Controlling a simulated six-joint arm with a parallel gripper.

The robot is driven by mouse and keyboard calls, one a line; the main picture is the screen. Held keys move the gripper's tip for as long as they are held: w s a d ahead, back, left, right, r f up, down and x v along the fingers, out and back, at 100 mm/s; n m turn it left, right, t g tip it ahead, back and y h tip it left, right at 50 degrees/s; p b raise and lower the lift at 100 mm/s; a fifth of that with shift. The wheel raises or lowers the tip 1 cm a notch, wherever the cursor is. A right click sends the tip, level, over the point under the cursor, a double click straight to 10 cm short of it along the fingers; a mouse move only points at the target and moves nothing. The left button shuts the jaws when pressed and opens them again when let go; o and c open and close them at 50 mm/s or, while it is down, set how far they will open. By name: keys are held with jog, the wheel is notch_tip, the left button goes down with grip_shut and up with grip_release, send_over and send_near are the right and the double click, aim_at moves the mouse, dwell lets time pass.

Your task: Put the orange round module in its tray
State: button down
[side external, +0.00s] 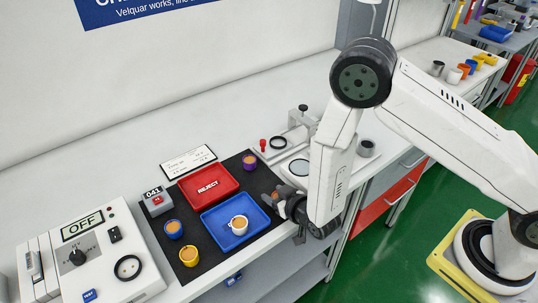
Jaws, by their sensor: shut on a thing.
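My gripper (276,202) is at the right edge of the blue tray (219,241), its jaws shut. A small orange-brown thing (275,196) shows between the fingers; it looks like the orange round module, mostly hidden by the gripper. I cannot tell whether it touches the tray or mat. In the blue tray stands a white round module (239,224) with a tan top, left of and apart from my gripper. The red tray (208,184), marked REJECT, lies behind the blue one.
A grey counter block (157,201), a control box (100,255) and a clamp fixture (290,140) surround the black mat (205,262).

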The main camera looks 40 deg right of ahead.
jog(key=shift+f, duration=0.1)
jog(key=shift+c, duration=0.7)
grip_release()
jog(key=v, duration=1.2)
